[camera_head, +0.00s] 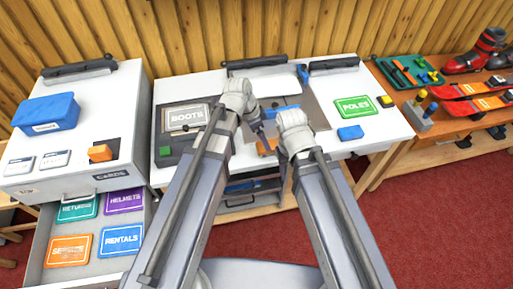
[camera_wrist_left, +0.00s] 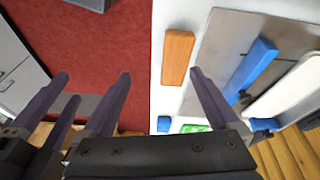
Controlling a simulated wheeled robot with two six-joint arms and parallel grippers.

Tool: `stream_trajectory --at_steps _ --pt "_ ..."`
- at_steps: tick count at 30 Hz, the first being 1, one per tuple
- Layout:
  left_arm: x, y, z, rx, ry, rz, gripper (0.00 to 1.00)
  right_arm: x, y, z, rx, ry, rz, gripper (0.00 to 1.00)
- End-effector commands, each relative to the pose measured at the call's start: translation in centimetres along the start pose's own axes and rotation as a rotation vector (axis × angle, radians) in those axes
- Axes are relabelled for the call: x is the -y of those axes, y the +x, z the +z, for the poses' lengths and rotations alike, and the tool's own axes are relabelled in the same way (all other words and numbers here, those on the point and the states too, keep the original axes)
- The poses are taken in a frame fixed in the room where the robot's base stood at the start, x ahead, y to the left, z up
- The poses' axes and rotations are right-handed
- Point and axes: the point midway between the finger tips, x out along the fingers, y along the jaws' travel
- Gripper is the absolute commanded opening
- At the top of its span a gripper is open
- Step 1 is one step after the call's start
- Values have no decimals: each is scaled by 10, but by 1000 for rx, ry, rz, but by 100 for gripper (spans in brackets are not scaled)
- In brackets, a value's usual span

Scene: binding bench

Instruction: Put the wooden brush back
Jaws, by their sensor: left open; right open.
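A wooden brush (camera_wrist_left: 178,57), seen as a plain orange-brown block, lies on the white bench top beside a grey plate in the left wrist view. In the head view it shows partly between my arms (camera_head: 266,147), near the front edge of the bench. My left gripper (camera_wrist_left: 160,73) is open with nothing between its fingers, and the brush lies beyond its fingertips. My right gripper (camera_head: 283,151) is open close beside it, near the bench's front edge. Its fingers show at the left of the left wrist view. My arms hide part of the bench.
A blue bar (camera_wrist_left: 252,68) lies on the grey plate. A blue block (camera_head: 350,132) and a green sign (camera_head: 355,106) lie on the bench's right. A BOOTS sign (camera_head: 186,118) is at its left. The left cabinet has an open drawer of coloured signs (camera_head: 77,245).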

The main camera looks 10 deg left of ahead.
Motion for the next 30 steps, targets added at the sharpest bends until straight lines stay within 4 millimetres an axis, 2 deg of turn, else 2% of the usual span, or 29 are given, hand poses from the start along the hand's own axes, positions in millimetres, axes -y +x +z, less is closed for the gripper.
stream_trajectory --at_steps 1,6,12,18,30 --pt "-21 2 9 47 -72 -3 95 0 0 0 0 0 0 50" --pt "-65 2 40 213 -382 -72 95 0 0 0 0 0 0 50" --pt "-93 -4 66 321 -652 -192 95 0 0 0 0 0 0 50" --pt "-100 -7 74 348 -748 -246 95 0 0 0 0 0 0 50" --pt "-99 -6 73 347 -751 -246 95 0 0 0 0 0 0 50"
